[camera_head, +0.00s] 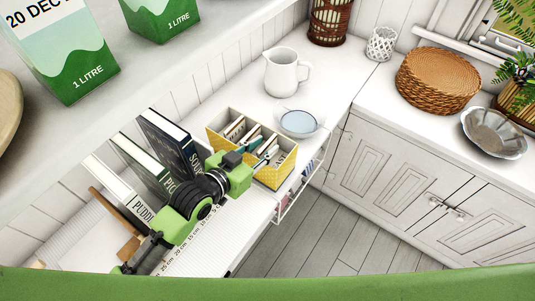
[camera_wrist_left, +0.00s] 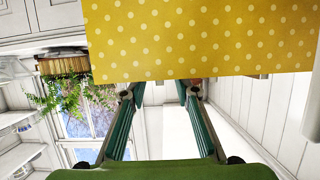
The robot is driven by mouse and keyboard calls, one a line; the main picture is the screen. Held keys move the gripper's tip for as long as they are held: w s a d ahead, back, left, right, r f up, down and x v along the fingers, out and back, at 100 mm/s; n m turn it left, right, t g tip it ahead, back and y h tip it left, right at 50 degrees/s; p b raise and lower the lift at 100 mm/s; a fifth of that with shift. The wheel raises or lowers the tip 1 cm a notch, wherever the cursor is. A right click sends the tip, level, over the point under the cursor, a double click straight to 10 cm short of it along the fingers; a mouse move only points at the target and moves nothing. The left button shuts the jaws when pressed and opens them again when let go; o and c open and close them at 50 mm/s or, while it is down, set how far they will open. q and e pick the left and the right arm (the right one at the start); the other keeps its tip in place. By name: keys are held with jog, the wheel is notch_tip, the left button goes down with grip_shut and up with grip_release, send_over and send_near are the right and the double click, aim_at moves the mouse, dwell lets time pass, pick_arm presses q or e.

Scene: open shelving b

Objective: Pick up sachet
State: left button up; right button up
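A yellow box with white polka dots (camera_head: 279,176) stands on the white counter beside the books. It is divided into compartments that hold several upright sachets (camera_head: 235,130). My left gripper (camera_head: 260,146) reaches over the box from the left, its fingertips at the compartments. In the left wrist view the dotted box wall (camera_wrist_left: 200,40) fills the top. The left gripper's two fingers (camera_wrist_left: 159,92) are apart, with their tips by the box's edge. I see no sachet clearly between them; the box hides part of that area. My right gripper is not in view.
Upright books (camera_head: 170,145) stand left of the box, close to my left arm. A bowl (camera_head: 298,123) and a white jug (camera_head: 287,72) stand behind it. A wire basket (camera_head: 300,187) hangs under the counter's front edge. A shelf with green cartons (camera_head: 75,75) is above left.

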aim_at(271, 142)
pick_arm(q)
jog(key=shift+x, duration=1.25)
jog(key=shift+a, duration=0.1)
grip_shut()
